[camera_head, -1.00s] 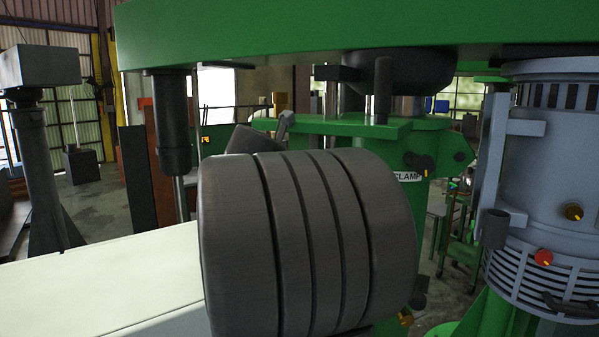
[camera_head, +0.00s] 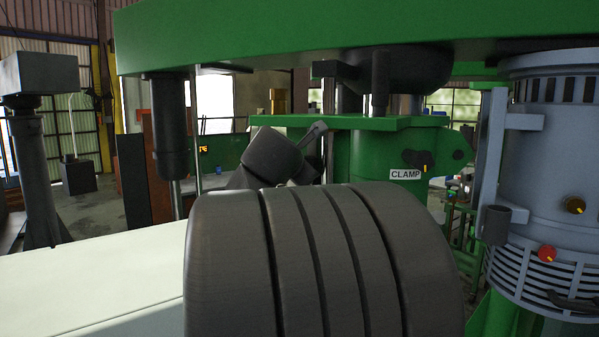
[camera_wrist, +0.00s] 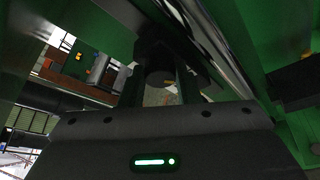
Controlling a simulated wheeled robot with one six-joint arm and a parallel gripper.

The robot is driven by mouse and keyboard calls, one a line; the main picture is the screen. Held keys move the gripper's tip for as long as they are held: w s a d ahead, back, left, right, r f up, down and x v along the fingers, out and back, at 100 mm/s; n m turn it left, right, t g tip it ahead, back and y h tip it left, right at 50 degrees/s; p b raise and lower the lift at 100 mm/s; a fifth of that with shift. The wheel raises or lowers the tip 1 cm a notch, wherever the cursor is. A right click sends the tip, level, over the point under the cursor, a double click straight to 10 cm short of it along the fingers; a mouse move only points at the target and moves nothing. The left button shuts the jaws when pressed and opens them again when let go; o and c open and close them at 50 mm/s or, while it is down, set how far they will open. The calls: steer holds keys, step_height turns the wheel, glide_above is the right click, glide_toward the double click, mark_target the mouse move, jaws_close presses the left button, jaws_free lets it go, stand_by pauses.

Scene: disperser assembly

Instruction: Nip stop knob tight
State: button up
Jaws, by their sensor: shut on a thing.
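In the wrist view my gripper (camera_wrist: 160,88) points up between green and dark machine parts. Its two dark fingers are shut on a small dark round knob (camera_wrist: 158,76), which looks like the stop knob. A pale patch with a small orange mark shows just below the knob, between the fingers. The fingertips are in shadow, so their exact contact is hard to see.
A polished rod (camera_wrist: 198,38) runs close beside the gripper. In the head view a green beam (camera_head: 350,35) spans the top. A grey motor housing (camera_head: 548,170) with a red knob (camera_head: 547,253) stands at right.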

steer(key=shift+r, duration=0.1)
stand_by(0.3)
steer(key=o, duration=1)
steer(key=shift+c, duration=0.2)
steer(key=b+v, duration=0.1)
steer(key=v, duration=1.2)
steer(key=shift+s, duration=0.4)
steer(key=shift+a, duration=0.1)
steer(key=p+x, duration=0.1)
steer(key=x, duration=1.3)
steer(key=shift+s+r, duration=0.1)
steer(key=shift+s, duration=0.05)
